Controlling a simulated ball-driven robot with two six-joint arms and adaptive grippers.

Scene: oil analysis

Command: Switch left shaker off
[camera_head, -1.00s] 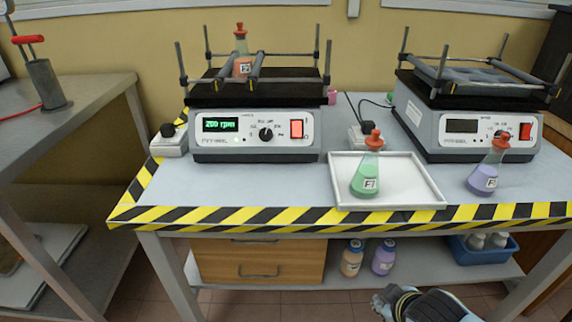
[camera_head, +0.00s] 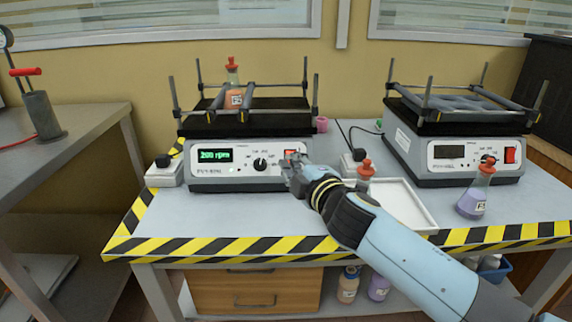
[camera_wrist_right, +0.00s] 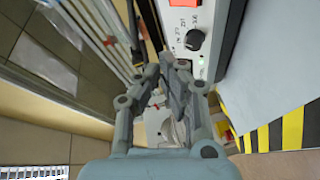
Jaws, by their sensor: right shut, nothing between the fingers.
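The left shaker (camera_head: 225,183) stands on the table with its green display (camera_head: 215,156) lit at 200 rpm. A flask of orange liquid (camera_head: 234,97) stands on its platform. Its dark knob (camera_head: 260,164) is on the front panel. Its red switch (camera_head: 290,153) is partly hidden by my right gripper (camera_head: 293,168), which is shut and empty at the panel's right end. Contact cannot be told. The right wrist view shows the red switch (camera_wrist_right: 183,3) at the top edge and the knob (camera_wrist_right: 193,40) near my right fingers (camera_wrist_right: 166,75). My left gripper is not in view.
The right shaker (camera_head: 460,170) has a dark display. A purple flask (camera_head: 474,200) stands before it. A power socket box (camera_head: 164,175) sits left.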

